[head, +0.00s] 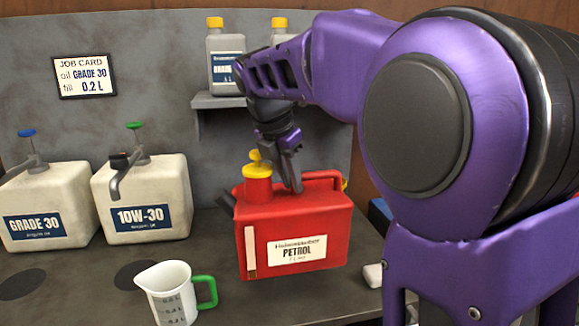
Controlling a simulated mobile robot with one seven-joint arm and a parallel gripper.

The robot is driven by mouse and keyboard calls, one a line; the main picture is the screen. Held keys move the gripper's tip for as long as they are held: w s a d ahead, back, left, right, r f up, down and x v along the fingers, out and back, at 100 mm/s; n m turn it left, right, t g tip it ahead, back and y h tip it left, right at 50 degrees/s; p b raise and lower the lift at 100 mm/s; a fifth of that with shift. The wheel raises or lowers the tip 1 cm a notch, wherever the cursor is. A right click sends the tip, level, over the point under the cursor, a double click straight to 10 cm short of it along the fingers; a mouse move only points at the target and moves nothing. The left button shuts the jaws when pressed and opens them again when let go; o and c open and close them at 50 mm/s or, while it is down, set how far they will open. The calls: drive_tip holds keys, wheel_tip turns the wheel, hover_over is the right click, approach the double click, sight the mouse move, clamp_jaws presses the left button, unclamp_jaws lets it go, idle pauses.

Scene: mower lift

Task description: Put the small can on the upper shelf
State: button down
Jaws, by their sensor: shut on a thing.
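A red petrol can (315,222) with a yellow cap, a top handle and a white PETROL label is at the middle of the bench. It is the only can-like thing in red here. My gripper (292,185) points down at its top, shut on the front part of the handle. The fingertips are partly merged with the can in view, and I cannot tell whether its base touches the bench. The grey shelf (218,102) is on the back wall above and behind the can, its right part hidden by my arm.
Two bottles with yellow caps (215,23) (279,23) stand on the shelf. White jugs marked GRADE 30 (45,200) and 10W-30 (150,190) stand left. A measuring jug (168,285) is at the front. A job card (84,76) hangs on the wall. A small white block (373,275) lies right.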

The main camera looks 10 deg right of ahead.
sight(291, 225)
wheel_tip(291, 225, down, 11)
drive_tip(key=shift+r+b, duration=0.1)
drive_tip(key=shift+b, duration=1.05)
drive_tip(key=c, duration=1.1)
unclamp_jaws()
drive_tip(key=shift+f, duration=0.25)
drive_tip(key=o, duration=0.3)
drive_tip(key=shift+o, duration=0.2)
drive_tip(key=shift+r, duration=0.1)
